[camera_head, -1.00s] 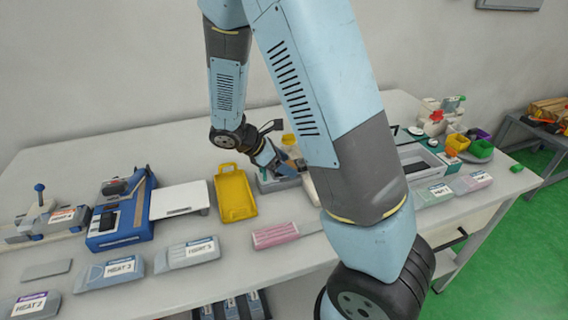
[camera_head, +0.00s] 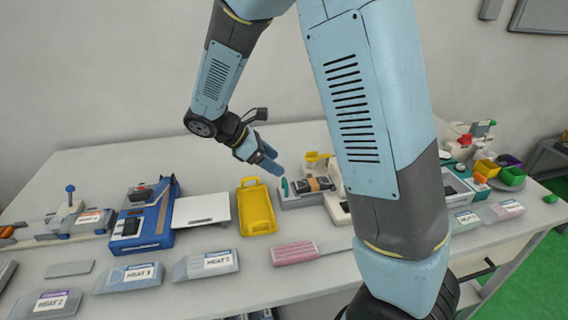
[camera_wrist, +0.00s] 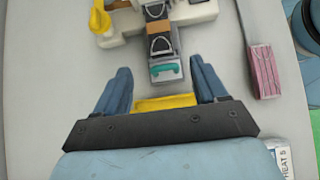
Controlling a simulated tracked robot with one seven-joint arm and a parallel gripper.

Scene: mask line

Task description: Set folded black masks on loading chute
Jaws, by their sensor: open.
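The folded black masks (camera_head: 318,185), with a brown band around them, lie on the grey loading chute (camera_head: 296,202) right of centre on the table. In the wrist view, the black masks (camera_wrist: 160,45) lie flat along the chute, with the brown band across them. A teal piece (camera_wrist: 165,71) shows at the chute's near end. My gripper (camera_head: 270,160) is open and empty, above and to the left of the chute. In the wrist view, my gripper's fingers (camera_wrist: 158,82) stand wide apart with nothing between them, short of the chute's end.
A yellow tray (camera_head: 246,222) sits left of the chute and shows partly behind my gripper in the wrist view. A pink pack (camera_head: 294,253) lies in front. A blue machine (camera_head: 140,238) with a white plate (camera_head: 202,215) stands left. Labelled packs line the front.

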